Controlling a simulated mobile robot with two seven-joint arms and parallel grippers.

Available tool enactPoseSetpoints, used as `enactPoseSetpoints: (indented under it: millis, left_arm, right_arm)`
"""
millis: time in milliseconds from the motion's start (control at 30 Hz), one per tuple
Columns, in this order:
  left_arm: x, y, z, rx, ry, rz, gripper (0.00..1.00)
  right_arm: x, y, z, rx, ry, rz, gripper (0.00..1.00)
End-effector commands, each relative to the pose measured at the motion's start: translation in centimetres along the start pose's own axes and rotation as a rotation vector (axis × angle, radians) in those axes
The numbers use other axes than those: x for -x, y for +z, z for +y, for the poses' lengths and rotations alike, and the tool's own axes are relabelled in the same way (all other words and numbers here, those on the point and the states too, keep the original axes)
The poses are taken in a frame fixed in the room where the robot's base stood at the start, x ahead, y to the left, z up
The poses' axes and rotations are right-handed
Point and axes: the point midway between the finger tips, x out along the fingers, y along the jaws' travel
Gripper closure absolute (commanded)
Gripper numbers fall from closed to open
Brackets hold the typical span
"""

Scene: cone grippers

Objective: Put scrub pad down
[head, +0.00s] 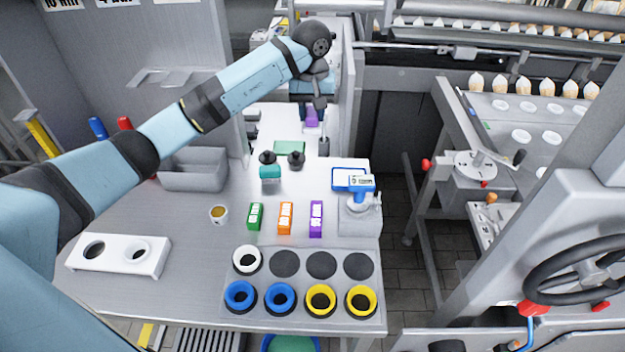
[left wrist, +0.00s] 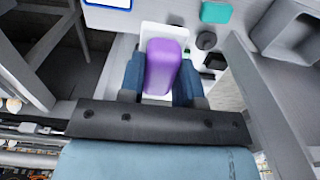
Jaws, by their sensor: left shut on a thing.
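The purple scrub pad (head: 312,117) is between the fingers of my left gripper (head: 312,104), at the far end of the steel worktable. In the left wrist view the pad (left wrist: 163,66) stands lengthwise between the two dark blue fingers of my left gripper (left wrist: 160,80), which is shut on it. A pale surface lies beneath the pad; I cannot tell whether the pad touches it. My right gripper is not in view.
A grey bin (head: 194,170) is at left. Machinery is at right.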

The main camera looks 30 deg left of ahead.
Motion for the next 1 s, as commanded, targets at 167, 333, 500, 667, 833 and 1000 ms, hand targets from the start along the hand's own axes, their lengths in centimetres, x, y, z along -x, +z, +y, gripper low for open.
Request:
enactPoseSetpoints:
  millis: [167, 333, 500, 667, 833, 1000]
  left_arm:
    - [-4.8, 0.3, 0.0, -0.001, -0.002, -0.007, 0.95]
    - [-9.3, 0.3, 0.0, 0.0, -0.001, -0.006, 0.95]
    - [-12.7, 0.2, 0.0, -0.002, -0.001, -0.004, 0.95]
    - [-14.1, 0.2, 0.0, -0.003, 0.0, -0.001, 0.95]
    - [-15.7, 0.3, 0.0, -0.001, -0.001, -0.004, 0.95]
    - [-18.1, 0.2, 0.1, -0.002, 0.0, -0.003, 0.95]
  right_arm:
    - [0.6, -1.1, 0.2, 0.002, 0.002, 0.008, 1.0]
    - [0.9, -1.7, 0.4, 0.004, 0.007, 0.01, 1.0]
    - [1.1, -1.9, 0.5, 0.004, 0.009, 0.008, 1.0]
    - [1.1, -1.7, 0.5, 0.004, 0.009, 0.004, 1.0]
    - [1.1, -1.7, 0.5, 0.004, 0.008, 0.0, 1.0]
    - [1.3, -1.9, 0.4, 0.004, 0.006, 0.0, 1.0]
